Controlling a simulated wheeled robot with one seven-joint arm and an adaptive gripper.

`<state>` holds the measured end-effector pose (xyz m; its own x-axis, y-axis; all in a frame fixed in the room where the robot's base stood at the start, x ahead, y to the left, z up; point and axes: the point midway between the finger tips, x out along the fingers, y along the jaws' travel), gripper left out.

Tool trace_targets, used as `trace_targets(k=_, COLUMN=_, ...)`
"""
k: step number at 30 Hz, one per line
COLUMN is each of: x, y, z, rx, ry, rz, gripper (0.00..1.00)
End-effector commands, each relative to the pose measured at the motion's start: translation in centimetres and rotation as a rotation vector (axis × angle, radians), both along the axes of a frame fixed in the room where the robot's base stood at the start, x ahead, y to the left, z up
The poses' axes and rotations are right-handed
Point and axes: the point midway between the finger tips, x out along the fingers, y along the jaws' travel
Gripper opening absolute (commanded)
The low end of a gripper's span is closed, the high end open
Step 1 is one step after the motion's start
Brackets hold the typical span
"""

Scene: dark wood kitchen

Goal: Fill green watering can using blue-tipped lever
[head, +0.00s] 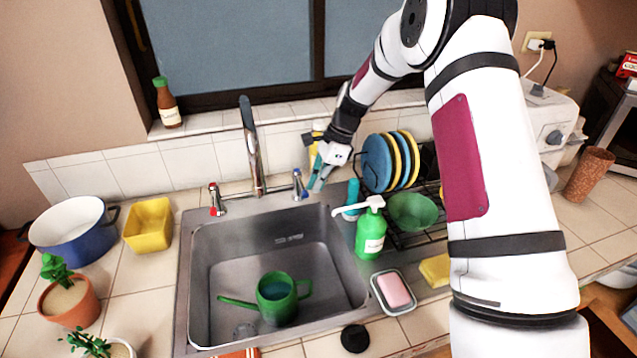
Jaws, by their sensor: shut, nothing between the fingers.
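The green watering can (276,297) stands upright in the steel sink, below and a little right of the faucet (254,150). Its inside looks bluish; I cannot tell whether that is water. The blue-tipped lever (298,184) is on the right of the faucet base. A red-tipped lever (216,198) is on the left. No stream shows clearly under the spout. My gripper (315,184) is just right of the blue-tipped lever, pointing down, with its fingers shut and empty. I cannot tell whether it touches the lever.
A green soap bottle (370,230), a teal bottle (351,198) and a soap dish (380,300) stand right of the sink (195,290). A dish rack with plates (378,163) and a green bowl (411,211) is further right. A yellow container (149,225) and blue pot (75,238) are left.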

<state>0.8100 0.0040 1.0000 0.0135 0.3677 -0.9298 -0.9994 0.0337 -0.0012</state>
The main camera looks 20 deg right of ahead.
Motion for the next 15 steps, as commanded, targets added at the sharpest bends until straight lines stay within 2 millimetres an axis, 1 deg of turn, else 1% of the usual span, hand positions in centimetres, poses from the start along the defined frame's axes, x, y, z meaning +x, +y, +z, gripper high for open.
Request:
trace_targets(k=1, x=0.0, y=0.7, z=0.1, rx=0.009, ry=0.001, rz=0.007, gripper=0.0)
trace_targets(k=4, x=0.0, y=0.5, z=0.6, rx=0.009, ry=0.001, rz=0.007, gripper=0.0)
trace_targets(k=7, x=0.0, y=0.1, z=1.8, rx=0.009, ry=-0.002, rz=0.006, gripper=0.0)
trace_targets(k=15, x=0.0, y=-2.4, z=6.7, rx=0.004, ry=-0.004, rz=0.001, gripper=0.0)
